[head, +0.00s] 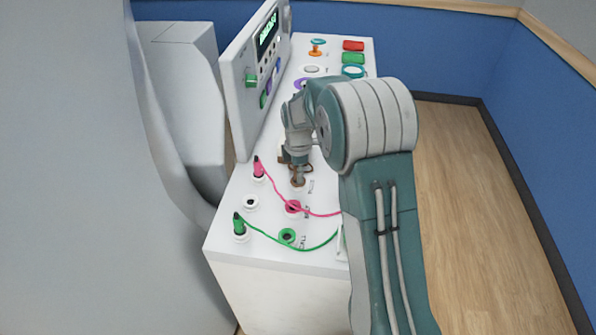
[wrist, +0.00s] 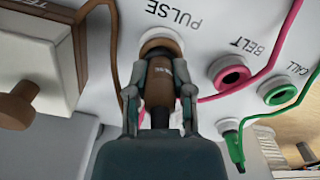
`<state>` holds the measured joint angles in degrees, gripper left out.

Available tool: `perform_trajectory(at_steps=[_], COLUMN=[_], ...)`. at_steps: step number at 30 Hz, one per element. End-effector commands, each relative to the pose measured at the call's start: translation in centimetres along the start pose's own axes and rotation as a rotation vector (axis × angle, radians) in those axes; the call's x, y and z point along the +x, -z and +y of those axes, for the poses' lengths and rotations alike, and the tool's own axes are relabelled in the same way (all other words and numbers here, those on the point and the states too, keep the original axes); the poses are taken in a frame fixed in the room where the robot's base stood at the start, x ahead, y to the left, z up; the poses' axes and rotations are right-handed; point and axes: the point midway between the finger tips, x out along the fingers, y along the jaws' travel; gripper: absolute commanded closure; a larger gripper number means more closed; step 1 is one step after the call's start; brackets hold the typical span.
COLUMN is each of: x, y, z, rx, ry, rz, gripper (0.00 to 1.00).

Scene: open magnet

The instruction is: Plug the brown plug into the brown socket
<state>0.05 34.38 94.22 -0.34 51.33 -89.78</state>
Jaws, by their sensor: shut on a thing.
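My gripper (wrist: 160,98) is shut on the brown plug (wrist: 158,84), with one finger on each side of it. The plug lines up with the brown socket (wrist: 161,46) beside the PULSE label, and its front end overlaps the socket in the wrist view. I cannot tell how deep the tip sits. A brown cable (wrist: 113,45) loops to the left of the plug. In the head view, my gripper (head: 298,172) is low over the white console top at the brown socket, and the plug is mostly hidden.
A pink plug (head: 258,167) and a green plug (head: 239,225) stand at the console's left, their cables crossing toward the pink socket (head: 293,208) and green socket (head: 287,236). An upright panel (head: 247,85) rises at the left. A white box (wrist: 52,50) with a brown knob is near my gripper.

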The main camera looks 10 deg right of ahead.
Motion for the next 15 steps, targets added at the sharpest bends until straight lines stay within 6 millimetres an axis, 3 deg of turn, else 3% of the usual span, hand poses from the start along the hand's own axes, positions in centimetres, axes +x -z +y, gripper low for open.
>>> perform_trajectory(at_steps=[9,10,12,15], x=[0.16,0.16,0.15,0.15], y=[0.00,0.00,0.00,0.00], z=[0.01,0.01,0.01,0.01], rx=[0.000,0.000,0.000,0.000], ry=[0.000,0.000,-0.001,-0.001], rz=[0.000,0.000,0.000,0.000], gripper=[1.00,0.56,0.30,0.30])
